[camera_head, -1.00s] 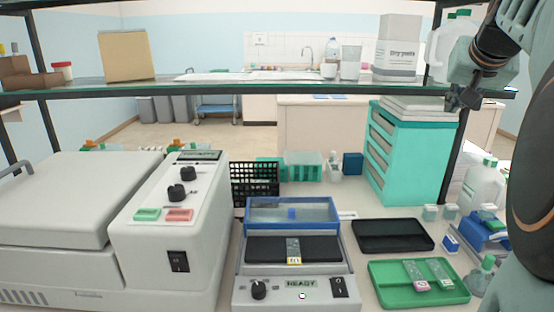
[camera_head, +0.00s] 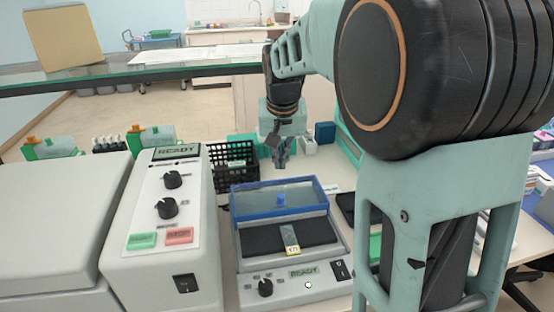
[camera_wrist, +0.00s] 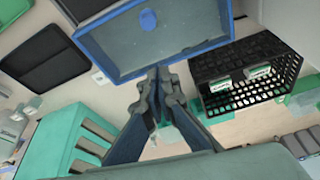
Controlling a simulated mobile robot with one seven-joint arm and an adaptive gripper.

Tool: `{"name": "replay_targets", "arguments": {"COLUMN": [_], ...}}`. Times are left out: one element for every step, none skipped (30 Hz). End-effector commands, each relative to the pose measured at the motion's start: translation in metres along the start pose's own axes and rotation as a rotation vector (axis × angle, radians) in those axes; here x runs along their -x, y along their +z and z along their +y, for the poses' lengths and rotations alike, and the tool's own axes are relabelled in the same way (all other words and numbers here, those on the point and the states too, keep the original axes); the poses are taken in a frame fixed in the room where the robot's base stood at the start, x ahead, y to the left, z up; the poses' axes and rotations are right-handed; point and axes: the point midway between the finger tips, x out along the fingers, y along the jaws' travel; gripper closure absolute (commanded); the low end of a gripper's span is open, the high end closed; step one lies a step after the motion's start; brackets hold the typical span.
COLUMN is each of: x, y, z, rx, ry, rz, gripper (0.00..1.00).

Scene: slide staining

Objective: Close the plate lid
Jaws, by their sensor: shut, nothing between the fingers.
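The plate lid is a clear panel with a blue frame (camera_head: 318,205) and a blue knob (camera_head: 281,199). It stands tilted up at the back of the grey plate unit (camera_head: 330,290), whose black plate (camera_head: 262,240) is uncovered. A labelled glass slide (camera_head: 290,238) lies on the plate. My gripper (camera_head: 281,165) points down, shut and empty, just behind the lid's upper edge. In the wrist view, the fingertips (camera_wrist: 157,75) are close to the lid's blue frame (camera_wrist: 185,57); I cannot tell whether they touch.
A black mesh basket (camera_wrist: 255,75) stands beside the gripper, behind the plate unit. A large grey machine (camera_head: 130,235) stands at the left. A teal rack (camera_wrist: 65,140) and a black tray (camera_wrist: 45,60) lie on the other side. A glass shelf (camera_head: 130,72) crosses above.

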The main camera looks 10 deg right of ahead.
Motion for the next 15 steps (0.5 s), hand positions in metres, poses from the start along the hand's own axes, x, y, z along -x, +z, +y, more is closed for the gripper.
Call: {"name": "replay_targets", "arguments": {"x": [-0.012, -0.019, -0.027, -0.034, -0.041, -0.049, -0.056, -0.062, -0.071, -0.077, -0.083, -0.075, -0.073, -0.071, -0.070], "y": [0.002, 0.002, 0.002, 0.002, 0.002, 0.001, 0.002, 0.001, 0.002, 0.001, 0.002, 0.006, 0.011, 0.015, 0.019], "z": [0.001, 0.001, 0.001, 0.001, 0.001, 0.001, 0.001, 0.001, 0.001, 0.001, 0.002, 0.001, 0.001, 0.001, 0.001], "rx": [0.000, 0.000, 0.000, 0.000, 0.000, 0.000, 0.000, 0.000, 0.000, 0.000, 0.000, 0.001, 0.000, 0.000, -0.001], "ry": [0.001, 0.001, 0.001, 0.002, 0.002, 0.002, 0.002, 0.002, 0.002, 0.002, 0.002, 0.000, 0.000, -0.001, -0.001], "rz": [-0.006, -0.006, -0.006, -0.006, -0.006, -0.005, -0.006, -0.005, -0.006, -0.005, -0.005, 0.001, 0.002, 0.002, 0.001], "gripper": [1.00, 1.00, 1.00, 1.00, 1.00, 1.00, 1.00, 1.00, 1.00, 1.00, 1.00, 1.00, 1.00, 1.00, 1.00]}}
